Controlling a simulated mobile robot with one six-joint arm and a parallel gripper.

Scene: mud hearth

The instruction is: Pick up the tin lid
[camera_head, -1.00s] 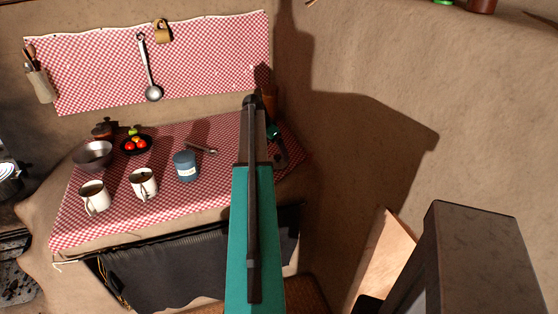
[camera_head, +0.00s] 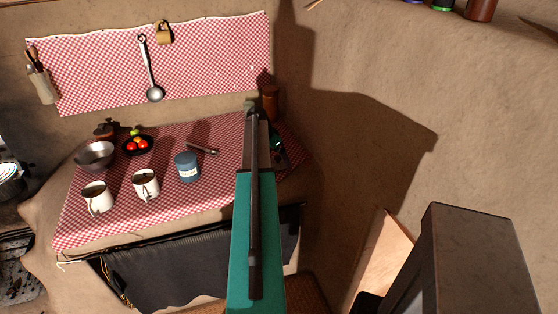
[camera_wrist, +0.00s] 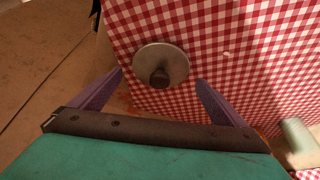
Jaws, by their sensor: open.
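The tin lid (camera_wrist: 176,58) is a round grey metal disc with a dark knob in its middle. The height gap between fingertips and lid is hard to tell. In the head view my arm hides most of the gripper, and I cannot make out the lid there.
On the checked counter (camera_head: 120,213) stand two white mugs (camera_head: 97,197) (camera_head: 146,185), a blue tin (camera_head: 187,168), a metal bowl (camera_head: 95,156) and a dark bowl of fruit (camera_head: 138,146). A brown jar (camera_head: 270,103) stands by the wall. A pale green cylinder (camera_wrist: 297,136) lies right of my gripper.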

